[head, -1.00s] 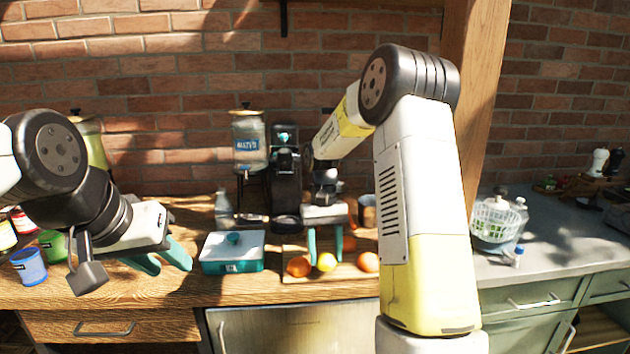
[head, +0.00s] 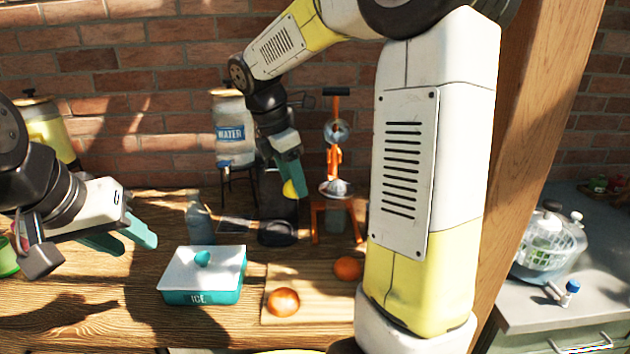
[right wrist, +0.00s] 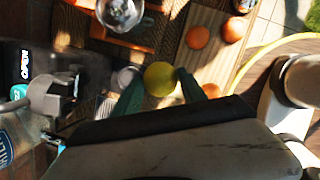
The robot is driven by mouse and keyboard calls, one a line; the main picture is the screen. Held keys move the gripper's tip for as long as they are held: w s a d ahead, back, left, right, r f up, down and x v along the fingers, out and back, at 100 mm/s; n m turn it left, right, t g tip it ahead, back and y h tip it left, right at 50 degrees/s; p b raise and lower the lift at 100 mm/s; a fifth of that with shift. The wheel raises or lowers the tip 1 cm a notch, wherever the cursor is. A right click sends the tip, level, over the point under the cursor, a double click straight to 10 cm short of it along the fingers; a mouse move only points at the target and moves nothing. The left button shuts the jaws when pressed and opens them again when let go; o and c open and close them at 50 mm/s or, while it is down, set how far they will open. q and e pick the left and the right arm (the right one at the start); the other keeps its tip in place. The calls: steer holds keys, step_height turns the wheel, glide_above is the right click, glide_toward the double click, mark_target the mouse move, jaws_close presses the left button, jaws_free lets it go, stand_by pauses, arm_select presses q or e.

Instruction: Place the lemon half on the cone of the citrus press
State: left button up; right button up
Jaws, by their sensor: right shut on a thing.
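The lemon half (head: 290,189) is yellow and hangs at the tips of my right gripper (head: 289,178), which is shut on it. In the right wrist view the lemon half (right wrist: 159,78) sits between the two green fingers. The citrus press (head: 334,160) is an orange stand with a metal upper cup (head: 336,132) and a metal lower part with the cone (head: 335,187). The lemon half is left of the press in the head view and apart from it. The press's metal part (right wrist: 120,12) shows at the top of the wrist view. My left gripper (head: 122,241) is open and empty over the table's left side.
Two oranges (head: 283,302) (head: 348,268) lie on the cutting board (head: 312,308). A white-and-teal ice box (head: 203,275) stands left of it. A water dispenser (head: 234,130) and a dark machine (head: 277,225) stand behind. A bottle (head: 199,220) is beside the ice box.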

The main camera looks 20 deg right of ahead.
glide_above(338, 187)
steer(key=a, duration=0.2)
steer(key=shift+s+d+f, duration=0.15)
steer(key=shift+s+f, duration=0.1)
steer(key=shift+f, duration=0.4)
steer(key=x, duration=0.3)
steer(key=shift+w, duration=0.15)
steer(key=shift+f, duration=0.35)
steer(key=shift+f, duration=0.15)
steer(key=o, duration=1.4)
steer(key=shift+c, duration=0.2)
